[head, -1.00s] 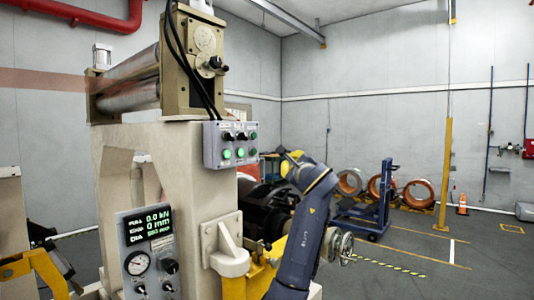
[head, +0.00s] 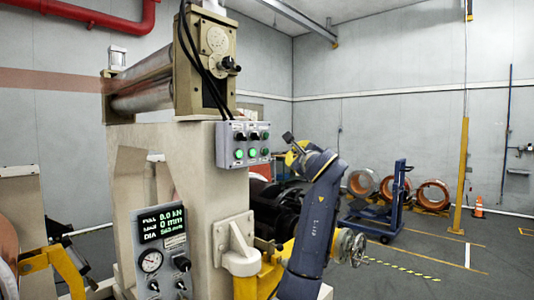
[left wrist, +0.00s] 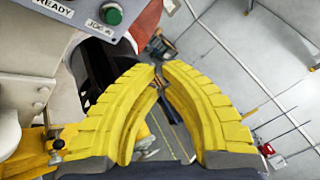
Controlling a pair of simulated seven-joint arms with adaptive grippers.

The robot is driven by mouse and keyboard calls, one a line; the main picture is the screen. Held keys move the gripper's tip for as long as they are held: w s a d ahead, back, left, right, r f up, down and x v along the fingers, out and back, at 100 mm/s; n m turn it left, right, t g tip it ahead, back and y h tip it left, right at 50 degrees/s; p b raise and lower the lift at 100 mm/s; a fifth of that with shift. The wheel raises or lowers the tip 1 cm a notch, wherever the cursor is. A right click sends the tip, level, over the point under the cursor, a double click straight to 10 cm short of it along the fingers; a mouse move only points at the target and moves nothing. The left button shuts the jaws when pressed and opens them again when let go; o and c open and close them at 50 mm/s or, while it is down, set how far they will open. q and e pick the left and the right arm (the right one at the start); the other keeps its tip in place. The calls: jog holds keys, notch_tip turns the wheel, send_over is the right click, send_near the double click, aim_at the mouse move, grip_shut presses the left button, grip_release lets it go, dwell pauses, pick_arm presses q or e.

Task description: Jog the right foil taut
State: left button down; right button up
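A pale copper foil band (head: 55,82) runs in from the left to steel rollers (head: 140,88) on the beige machine stand. A grey button box (head: 243,145) with lit green buttons and black switches hangs on the stand. In the left wrist view a green button (left wrist: 111,14) shows above a label starting "JOG", at the top left. My left gripper (head: 291,158) is right of the box, mostly hidden by its own blue arm. In the left wrist view its yellow fingers (left wrist: 161,72) meet at the tips with nothing between them, apart from the button. My right gripper is not in view.
A gauge panel (head: 162,250) below the box has a lit display reading 0.0 kN and 0 mm. A handwheel (head: 352,246) is beside my arm. A blue trolley (head: 393,205), copper coils (head: 433,195) and a yellow post (head: 463,175) stand behind. Open floor lies to the right.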

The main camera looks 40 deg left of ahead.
aim_at(266, 152)
pick_arm(q)
jog(key=a, duration=0.7)
jog(key=shift+w+a, duration=0.15)
jog(key=shift+w, duration=0.25)
jog(key=shift+w+a, duration=0.1)
jog(key=shift+a, duration=0.85)
dwell(4.0)
jog(key=shift+d, duration=0.2)
dwell(0.7)
jog(key=shift+d, duration=0.75)
